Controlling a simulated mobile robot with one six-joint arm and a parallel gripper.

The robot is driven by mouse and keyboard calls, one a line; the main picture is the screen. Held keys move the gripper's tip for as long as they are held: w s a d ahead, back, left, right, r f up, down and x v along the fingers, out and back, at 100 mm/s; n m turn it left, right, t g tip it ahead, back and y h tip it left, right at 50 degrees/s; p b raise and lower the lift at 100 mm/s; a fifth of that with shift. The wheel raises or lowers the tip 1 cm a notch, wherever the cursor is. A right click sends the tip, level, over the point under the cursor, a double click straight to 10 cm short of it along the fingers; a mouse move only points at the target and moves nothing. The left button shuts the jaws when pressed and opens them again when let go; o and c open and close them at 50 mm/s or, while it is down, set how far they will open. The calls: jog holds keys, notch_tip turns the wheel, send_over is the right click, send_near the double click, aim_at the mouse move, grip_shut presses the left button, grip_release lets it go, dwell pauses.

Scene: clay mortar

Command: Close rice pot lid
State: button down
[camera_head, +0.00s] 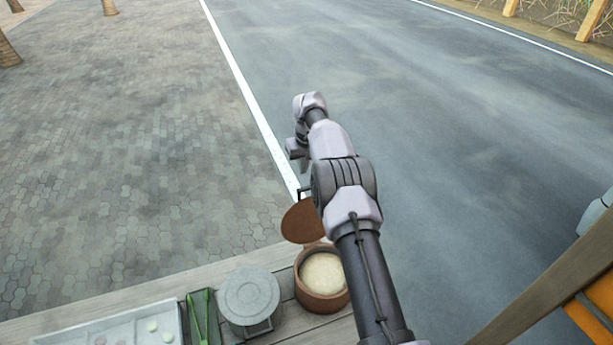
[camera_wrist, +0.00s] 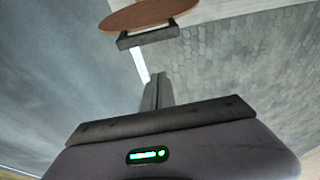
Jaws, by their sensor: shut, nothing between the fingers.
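The rice pot (camera_head: 318,302) is a round brown pot on the wooden ledge, with pale rice (camera_head: 323,272) showing inside. Its brown round lid (camera_head: 300,222) stands open, raised above the pot's far side, with a dark handle (camera_head: 305,190) on its far side. My arm covers part of the lid's and pot's right edges. My gripper (camera_head: 304,163) is beyond the lid, higher in the head view. In the wrist view my gripper (camera_wrist: 157,88) has its fingers together and empty. The lid (camera_wrist: 148,14) and its handle (camera_wrist: 158,36) lie ahead of the fingertips, apart from them.
A grey lidded container (camera_head: 249,295) stands left of the pot. Green tongs (camera_head: 200,312) and a pale tray (camera_head: 120,330) with small items lie farther left on the wooden ledge (camera_head: 225,268). Open pavement and road lie beyond. A wooden beam (camera_head: 545,300) is at lower right.

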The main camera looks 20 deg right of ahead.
jog(key=s+f, duration=0.1)
jog(key=s+f+p, duration=0.1)
jog(key=s, duration=0.1)
jog(key=shift+s+f, duration=0.2)
jog(key=shift+f, duration=0.05)
dwell(0.4)
